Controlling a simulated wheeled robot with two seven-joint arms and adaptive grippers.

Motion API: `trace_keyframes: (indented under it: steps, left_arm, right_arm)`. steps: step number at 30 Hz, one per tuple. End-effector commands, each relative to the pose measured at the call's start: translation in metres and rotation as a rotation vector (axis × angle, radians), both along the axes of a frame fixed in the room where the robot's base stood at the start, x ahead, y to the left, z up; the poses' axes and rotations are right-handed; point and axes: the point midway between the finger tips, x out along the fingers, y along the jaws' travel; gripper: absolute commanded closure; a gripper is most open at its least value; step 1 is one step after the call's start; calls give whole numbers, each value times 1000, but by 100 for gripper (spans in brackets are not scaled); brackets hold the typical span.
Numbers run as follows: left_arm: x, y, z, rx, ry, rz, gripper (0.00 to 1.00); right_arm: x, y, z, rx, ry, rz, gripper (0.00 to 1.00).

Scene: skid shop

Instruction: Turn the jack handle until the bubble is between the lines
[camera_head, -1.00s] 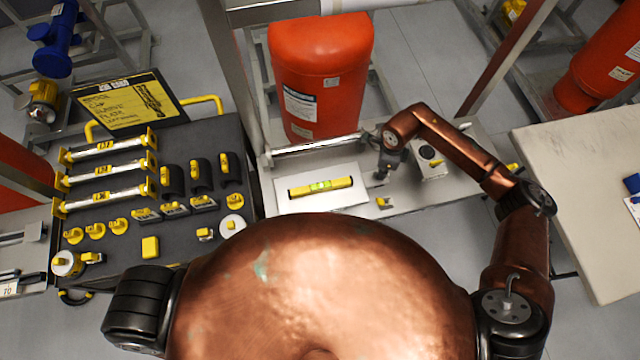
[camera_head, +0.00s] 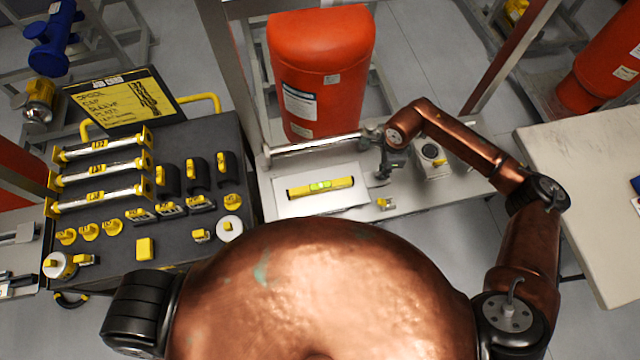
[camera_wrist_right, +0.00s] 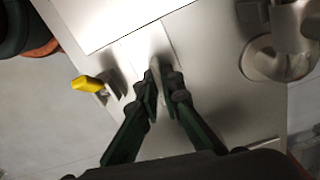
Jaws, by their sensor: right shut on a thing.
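A yellow spirit level (camera_head: 320,187) with a green vial lies on a white plate (camera_head: 345,202) on the grey skid top. The bubble and its lines are too small to read. My right gripper (camera_head: 384,174) is just right of the plate, low over the skid. In the right wrist view, my right gripper (camera_wrist_right: 160,88) has its fingers closed together on a slim grey piece, seemingly the jack handle (camera_wrist_right: 155,65), mostly hidden between them. My left gripper is not in view.
A red tank (camera_head: 320,75) stands behind the level, between metal posts. A small box with a round dial (camera_head: 432,152) and a yellow-handled fitting (camera_head: 386,203) sit near my right gripper.

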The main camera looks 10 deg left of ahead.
Motion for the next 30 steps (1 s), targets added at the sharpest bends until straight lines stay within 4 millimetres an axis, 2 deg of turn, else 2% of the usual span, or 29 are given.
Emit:
trace_keyframes:
  steps: [7,15,16,23,30]
  left_arm:
    - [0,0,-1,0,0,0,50]
    - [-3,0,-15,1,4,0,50]
    - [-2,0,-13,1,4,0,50]
    - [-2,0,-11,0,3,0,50]
    - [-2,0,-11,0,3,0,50]
  right_arm:
    - [1,2,2,5,-4,9,100]
    - [1,2,1,5,-4,108,100]
    - [1,2,2,5,-3,105,92]
    - [0,1,2,3,-3,102,76]
    - [0,0,1,1,-1,100,76]
